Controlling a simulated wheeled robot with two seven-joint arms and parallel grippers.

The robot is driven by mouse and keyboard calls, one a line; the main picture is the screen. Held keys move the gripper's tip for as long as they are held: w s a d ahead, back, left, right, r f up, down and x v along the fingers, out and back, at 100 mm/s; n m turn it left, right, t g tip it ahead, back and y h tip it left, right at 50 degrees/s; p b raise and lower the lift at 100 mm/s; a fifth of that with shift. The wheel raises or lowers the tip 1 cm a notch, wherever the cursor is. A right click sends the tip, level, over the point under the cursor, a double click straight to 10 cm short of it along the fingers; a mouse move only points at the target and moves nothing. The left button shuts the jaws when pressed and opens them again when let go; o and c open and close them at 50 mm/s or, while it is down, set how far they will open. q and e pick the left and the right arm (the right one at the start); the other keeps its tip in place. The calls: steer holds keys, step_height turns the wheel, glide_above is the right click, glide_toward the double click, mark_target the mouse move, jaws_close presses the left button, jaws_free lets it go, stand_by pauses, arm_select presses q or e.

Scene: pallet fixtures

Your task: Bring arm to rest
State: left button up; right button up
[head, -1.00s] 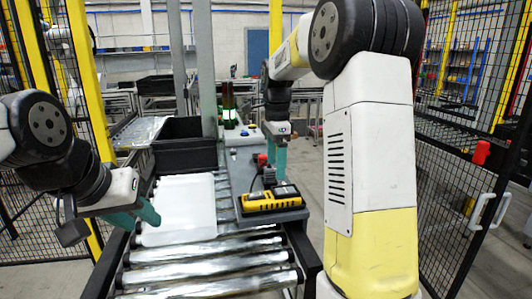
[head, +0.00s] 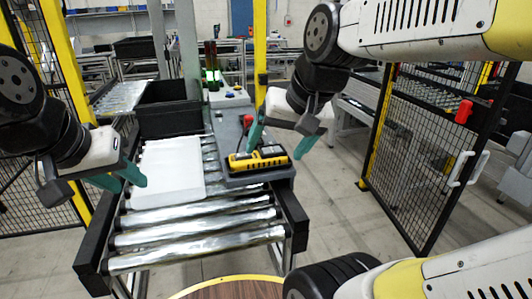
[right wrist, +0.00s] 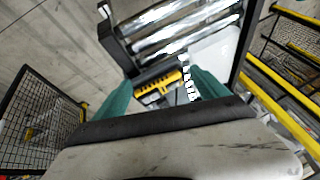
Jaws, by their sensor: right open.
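My right gripper (head: 282,142) is open and empty, its two teal fingers spread above the floor to the right of the grey side plate. In the right wrist view my right gripper (right wrist: 160,90) shows its fingers apart, with a yellow and black device (right wrist: 158,84) seen beyond the gap. In the head view that yellow device (head: 257,159) lies on the grey side plate (head: 237,181). My left gripper (head: 122,179) hangs at the left by the white sheet on the rollers, with no object visible in it; its finger gap is unclear.
A roller conveyor (head: 190,235) holds a white sheet (head: 168,172) and a black bin (head: 172,116). A signal light (head: 211,65) stands behind. A black mesh fence (head: 420,160) is at the right. A round wooden top (head: 232,290) shows at the bottom.

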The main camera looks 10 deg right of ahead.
steer(key=s, duration=0.1)
steer(key=f+n, duration=0.1)
steer(key=s+n, duration=0.1)
steer(key=shift+s+a+f+t, duration=0.25)
steer(key=shift+s+f+t, duration=0.05)
steer(key=shift+d, duration=0.15)
stand_by(0.9)
